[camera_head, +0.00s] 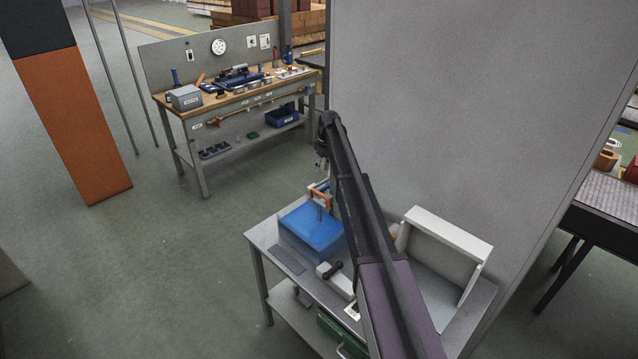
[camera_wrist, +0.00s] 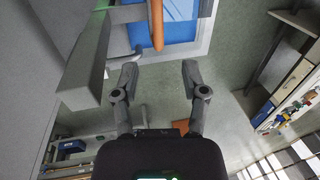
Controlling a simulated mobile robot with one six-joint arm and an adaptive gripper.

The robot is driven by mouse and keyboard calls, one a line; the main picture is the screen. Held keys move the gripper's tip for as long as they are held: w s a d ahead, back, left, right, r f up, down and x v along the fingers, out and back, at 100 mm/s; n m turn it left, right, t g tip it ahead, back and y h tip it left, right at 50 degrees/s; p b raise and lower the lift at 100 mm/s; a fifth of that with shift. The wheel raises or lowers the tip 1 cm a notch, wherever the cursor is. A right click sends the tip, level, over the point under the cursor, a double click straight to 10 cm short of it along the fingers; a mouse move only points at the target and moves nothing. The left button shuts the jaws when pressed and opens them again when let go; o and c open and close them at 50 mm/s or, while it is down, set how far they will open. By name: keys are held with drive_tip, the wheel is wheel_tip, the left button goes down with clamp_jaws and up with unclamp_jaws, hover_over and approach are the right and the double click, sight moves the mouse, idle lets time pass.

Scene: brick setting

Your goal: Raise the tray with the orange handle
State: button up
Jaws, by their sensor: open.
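On the grey bench, a blue tray-like box (camera_head: 310,232) stands near the left end. An orange handle (camera_head: 318,190) with grey metal parts rises above its far side. My gripper (camera_head: 321,163) hangs above the handle in the head view, apart from it as far as I can tell. In the wrist view my gripper (camera_wrist: 160,72) is open and empty. The orange handle (camera_wrist: 157,25) shows as an upright bar just beyond the gap between the fingers, in front of the blue surface (camera_wrist: 181,22). How the handle joins the box is hard to tell.
The grey bench (camera_head: 290,273) also holds a white tool with a black knob (camera_head: 336,277) and a white open box (camera_head: 440,245). A tall grey panel (camera_head: 470,100) stands behind. A tool-covered workbench (camera_head: 240,93) is further back left. Open floor (camera_head: 190,270) lies left.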

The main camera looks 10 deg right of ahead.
drive_tip(key=shift+r+p, duration=2.35)
drive_tip(key=shift+r, duration=0.3)
drive_tip(key=s+f+m+t+b, duration=0.1)
drive_tip(key=s+f+b, duration=0.5)
drive_tip(key=s, duration=0.4)
drive_tip(key=s+f+m+t+h+b, duration=0.1)
drive_tip(key=s+f+b, duration=0.5)
drive_tip(key=s, duration=0.4)
drive_tip(key=s+a+f+m+t+b, duration=0.1)
drive_tip(key=s+f+b, duration=0.5)
drive_tip(key=s, duration=0.4)
drive_tip(key=shift+s+f+m, duration=0.15)
drive_tip(key=shift+s+m, duration=0.05)
drive_tip(key=shift+m, duration=0.2)
drive_tip(key=w+r+n+g+p, duration=0.1)
drive_tip(key=w+r+p, duration=0.4)
drive_tip(key=w, duration=0.5)
drive_tip(key=w+d+r+n+g+p, duration=0.1)
drive_tip(key=w+r+p, duration=0.4)
drive_tip(key=w, duration=0.5)
drive_tip(key=w+r+n+g+y+p, duration=0.1)
drive_tip(key=w+r+p, duration=0.4)
drive_tip(key=w, duration=0.6)
drive_tip(key=shift+d+r+n+p, duration=0.4)
drive_tip(key=shift+r, duration=0.2)
drive_tip(key=shift+f, duration=0.1)
